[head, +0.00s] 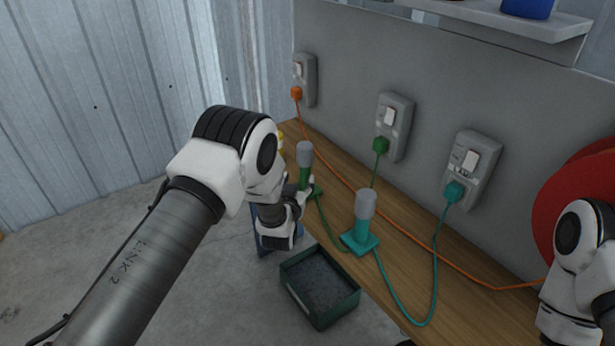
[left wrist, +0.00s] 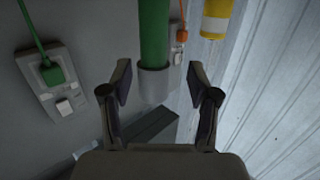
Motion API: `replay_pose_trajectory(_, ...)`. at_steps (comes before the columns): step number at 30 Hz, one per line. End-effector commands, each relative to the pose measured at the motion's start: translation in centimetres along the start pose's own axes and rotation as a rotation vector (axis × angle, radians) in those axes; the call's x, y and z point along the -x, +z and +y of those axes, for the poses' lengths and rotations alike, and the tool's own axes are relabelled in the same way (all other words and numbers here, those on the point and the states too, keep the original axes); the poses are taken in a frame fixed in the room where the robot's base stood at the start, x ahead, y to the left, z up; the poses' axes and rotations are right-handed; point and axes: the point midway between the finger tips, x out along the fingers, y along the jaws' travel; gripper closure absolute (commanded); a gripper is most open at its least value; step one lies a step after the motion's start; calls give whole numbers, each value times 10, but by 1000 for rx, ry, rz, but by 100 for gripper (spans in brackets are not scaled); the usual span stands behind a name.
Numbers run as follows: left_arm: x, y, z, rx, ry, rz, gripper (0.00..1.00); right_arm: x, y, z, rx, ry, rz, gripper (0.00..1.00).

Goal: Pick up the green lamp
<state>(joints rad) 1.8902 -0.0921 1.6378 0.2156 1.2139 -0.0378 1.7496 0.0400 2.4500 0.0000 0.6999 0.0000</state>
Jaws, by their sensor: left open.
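The green lamp (head: 304,174) stands upright on the wooden bench, with a grey top and a green cord. My left gripper (head: 302,190) is beside it at the bench's near edge, partly hidden by my arm. In the left wrist view the lamp's green body (left wrist: 154,30) and grey end lie between the spread fingers of the left gripper (left wrist: 157,82). The fingers are open, with a gap on each side of the lamp. My right arm shows at the right edge, but its gripper is out of frame.
A teal lamp (head: 362,218) stands to the right on the bench (head: 405,222). Cords run to wall sockets with orange (head: 296,92), green (head: 380,146) and teal plugs (head: 455,192). A dark green bin (head: 345,304) is below the bench edge. A red disc (head: 565,195) is at right.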

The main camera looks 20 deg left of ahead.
Motion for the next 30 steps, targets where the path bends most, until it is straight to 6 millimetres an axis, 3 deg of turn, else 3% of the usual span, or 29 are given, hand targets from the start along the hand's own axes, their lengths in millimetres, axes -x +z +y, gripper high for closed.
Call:
replay_pose_trajectory(1,-10,-17,4,6,-1,57,39,-2,0,0,0,0,-1,60)
replay_pose_trajectory(4,-24,-35,7,14,-5,111,39,-1,0,0,0,0,-1,60)
replay_pose_trajectory(18,-89,-38,9,14,-5,108,39,7,0,0,0,0,1,60)
replay_pose_trajectory(26,-94,-38,9,13,-5,105,39,6,0,0,0,0,1,60)
replay_pose_trajectory(30,-94,-38,9,13,-5,105,85,6,0,0,0,0,0,60)
